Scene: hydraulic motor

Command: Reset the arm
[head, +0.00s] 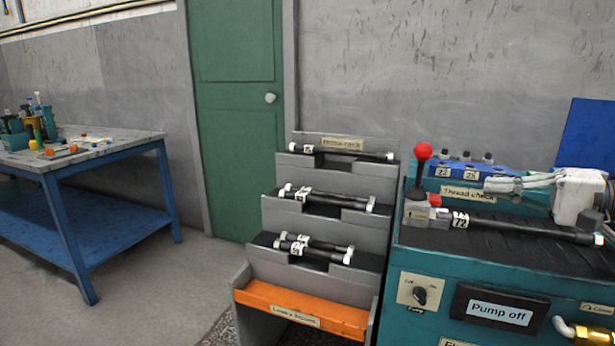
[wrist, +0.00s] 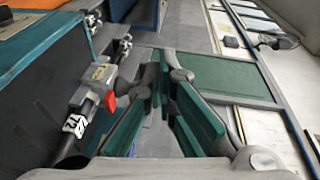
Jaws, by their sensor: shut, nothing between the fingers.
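My gripper (head: 492,184) reaches in from the right in the head view, pointing left above the teal bench. In the wrist view my gripper (wrist: 163,76) shows its green-padded fingers shut, with nothing between them. A dark tube labelled 72 (head: 530,229) lies in the bench fixture below and in front of the gripper, apart from it. The tube also shows in the wrist view (wrist: 72,127), to the left of the fingers.
A red-knobbed lever (head: 422,152) stands left of my gripper. The teal bench (head: 400,262) has a "Pump off" display (head: 499,311). A stepped grey rack (head: 262,215) holds several tubes, with an orange tray (head: 255,297) below. A blue table (head: 70,220) stands at the left.

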